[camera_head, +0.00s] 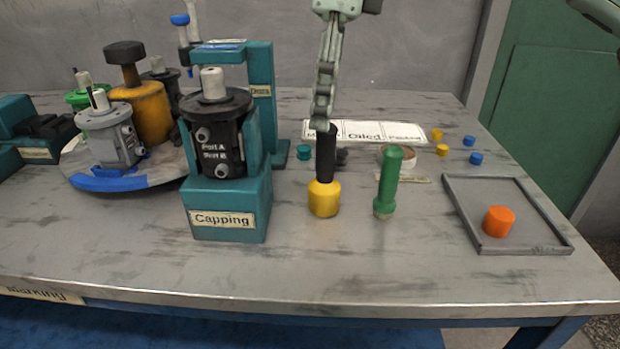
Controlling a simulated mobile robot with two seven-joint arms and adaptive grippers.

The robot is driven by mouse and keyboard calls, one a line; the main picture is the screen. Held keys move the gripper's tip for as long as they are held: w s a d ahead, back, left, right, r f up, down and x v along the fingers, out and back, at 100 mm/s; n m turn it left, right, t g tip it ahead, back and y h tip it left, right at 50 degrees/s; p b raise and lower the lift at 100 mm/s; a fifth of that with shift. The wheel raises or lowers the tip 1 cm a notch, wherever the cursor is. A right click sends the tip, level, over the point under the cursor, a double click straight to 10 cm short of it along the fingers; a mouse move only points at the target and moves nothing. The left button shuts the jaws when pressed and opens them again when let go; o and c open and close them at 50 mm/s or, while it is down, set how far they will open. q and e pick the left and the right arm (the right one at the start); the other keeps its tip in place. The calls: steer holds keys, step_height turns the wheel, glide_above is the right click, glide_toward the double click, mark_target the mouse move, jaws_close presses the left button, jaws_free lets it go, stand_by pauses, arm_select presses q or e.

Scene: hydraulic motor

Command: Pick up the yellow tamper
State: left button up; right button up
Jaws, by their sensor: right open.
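The yellow tamper (324,198) stands upright on the table right of the Capping station, with its yellow head down and its black handle up. My right gripper (323,118) comes down from the top of the picture, pointing downward. It is seen edge-on, so its fingers overlap. Its tips are at the top of the black handle in the picture. It is open; whether the tips touch the handle or straddle it I cannot tell. My left gripper is not in view.
The teal Capping station (228,212) with a black motor stands close left of the tamper. A green-handled tool (389,182) stands close right. A grey tray (482,249) with an orange cap (498,221) lies further right. Bare table (330,265) lies in front.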

mark_target(326, 155)
steer(key=shift+s+n+h, duration=0.35)
steer(key=shift+n+h, duration=0.05)
steer(key=shift+d+f+t, duration=0.1)
steer(key=shift+f+t, duration=0.2)
step_height(326, 155, down, 7)
steer(key=shift+d+f, duration=0.15)
jaws_close()
